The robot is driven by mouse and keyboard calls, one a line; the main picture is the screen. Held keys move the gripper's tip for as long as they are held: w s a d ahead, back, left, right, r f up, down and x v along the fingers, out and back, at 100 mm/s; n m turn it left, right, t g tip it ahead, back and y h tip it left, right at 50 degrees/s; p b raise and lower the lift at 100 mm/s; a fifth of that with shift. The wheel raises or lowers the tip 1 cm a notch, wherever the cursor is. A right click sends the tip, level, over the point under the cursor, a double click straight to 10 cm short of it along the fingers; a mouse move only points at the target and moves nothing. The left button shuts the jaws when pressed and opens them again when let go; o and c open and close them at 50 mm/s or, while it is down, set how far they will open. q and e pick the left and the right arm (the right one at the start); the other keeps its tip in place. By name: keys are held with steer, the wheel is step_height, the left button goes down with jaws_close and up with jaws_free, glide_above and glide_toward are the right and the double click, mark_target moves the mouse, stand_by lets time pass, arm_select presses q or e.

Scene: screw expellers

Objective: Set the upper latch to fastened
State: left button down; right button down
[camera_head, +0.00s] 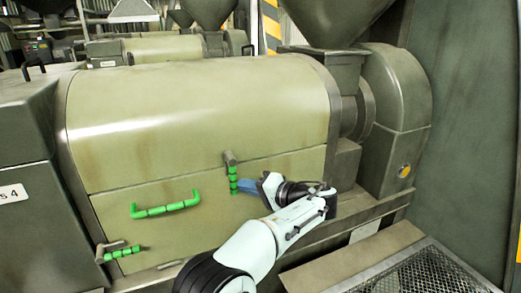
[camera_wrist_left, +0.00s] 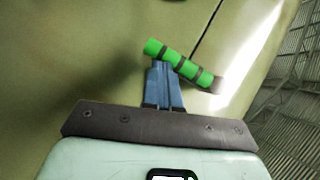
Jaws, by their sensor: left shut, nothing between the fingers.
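The upper latch (camera_head: 233,181) is a short green ribbed lever with a grey pivot at its top end. It points straight down across the lower panel of the olive drum housing, below the seam. It also shows in the wrist view (camera_wrist_left: 180,62), slanting across the picture. My left gripper (camera_head: 241,186) has come in from the right side, beside the latch. Its blue fingers (camera_wrist_left: 160,66) are shut and empty, their tips right at the latch's green part; whether they touch it I cannot tell. My right gripper is not in view.
A green bar handle (camera_head: 165,208) is on the panel left of the latch. A lower latch (camera_head: 122,252) lies near level at the bottom left. A hopper (camera_head: 335,20) and grey end housing (camera_head: 395,110) stand at the right, above a mesh grate (camera_head: 425,273).

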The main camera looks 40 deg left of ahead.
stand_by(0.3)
arm_select(q)
steer(key=v, duration=1.3)
steer(key=shift+d, duration=0.2)
